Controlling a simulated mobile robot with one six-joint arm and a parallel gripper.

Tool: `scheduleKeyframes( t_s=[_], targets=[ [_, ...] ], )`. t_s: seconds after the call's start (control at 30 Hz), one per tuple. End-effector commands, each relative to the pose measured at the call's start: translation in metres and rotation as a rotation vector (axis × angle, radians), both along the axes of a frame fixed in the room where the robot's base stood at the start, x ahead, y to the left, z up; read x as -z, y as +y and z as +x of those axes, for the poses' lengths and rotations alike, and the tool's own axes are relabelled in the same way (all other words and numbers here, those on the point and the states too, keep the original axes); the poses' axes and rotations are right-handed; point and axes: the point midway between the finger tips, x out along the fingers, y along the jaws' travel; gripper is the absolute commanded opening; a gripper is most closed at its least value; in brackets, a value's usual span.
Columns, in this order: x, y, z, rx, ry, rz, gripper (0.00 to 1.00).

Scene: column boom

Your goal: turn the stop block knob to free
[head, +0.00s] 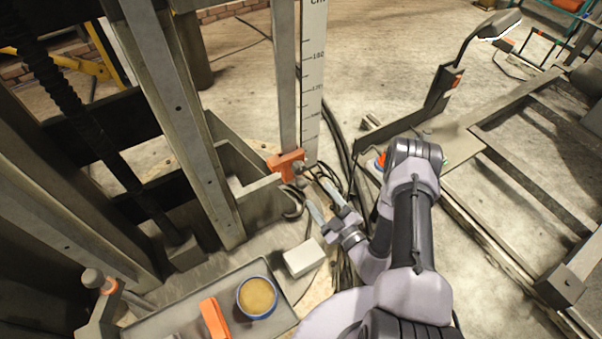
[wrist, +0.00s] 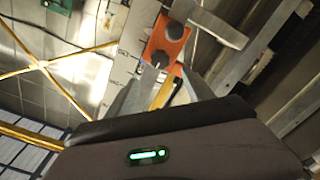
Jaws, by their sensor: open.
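The orange stop block (head: 286,163) sits on the upright rail beside the white scale in the head view. A small dark knob (head: 299,169) shows at its right side. In the wrist view the orange block (wrist: 168,44) carries two dark round parts, one larger (wrist: 180,36) and one smaller (wrist: 158,60); I cannot read a free mark on either. My gripper (head: 322,200) is open, below and to the right of the block. In the wrist view my gripper (wrist: 168,74) has its fingers spread just short of the block, with nothing clearly between them.
The scale (head: 312,85) rises beside the rail. Dark cables (head: 345,160) hang behind my gripper. A tray (head: 283,316) with an orange object (head: 214,318) and a round tin (head: 257,297) lies below. A pale box (head: 304,258) stands near it. A steel frame (head: 520,190) fills the right.

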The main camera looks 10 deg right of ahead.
Motion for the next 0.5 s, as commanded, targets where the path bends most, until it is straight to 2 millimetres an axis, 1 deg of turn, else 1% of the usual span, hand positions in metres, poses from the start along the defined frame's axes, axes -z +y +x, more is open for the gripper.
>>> scheduleKeyframes(
  t_s=[0.03,0.1,0.2,0.3,0.4,0.5],
  targets=[
    [0.003,0.007,0.015,-0.008,-0.005,-0.005,0.61],
    [0.003,0.014,0.035,-0.008,-0.006,-0.002,0.61],
    [0.003,0.023,0.062,-0.008,-0.006,-0.003,0.61],
    [0.002,0.029,0.084,-0.007,-0.005,-0.004,0.61],
    [0.001,0.033,0.099,-0.005,-0.005,-0.004,0.61],
    [0.001,0.036,0.108,-0.005,-0.003,-0.002,0.61]
  ],
)
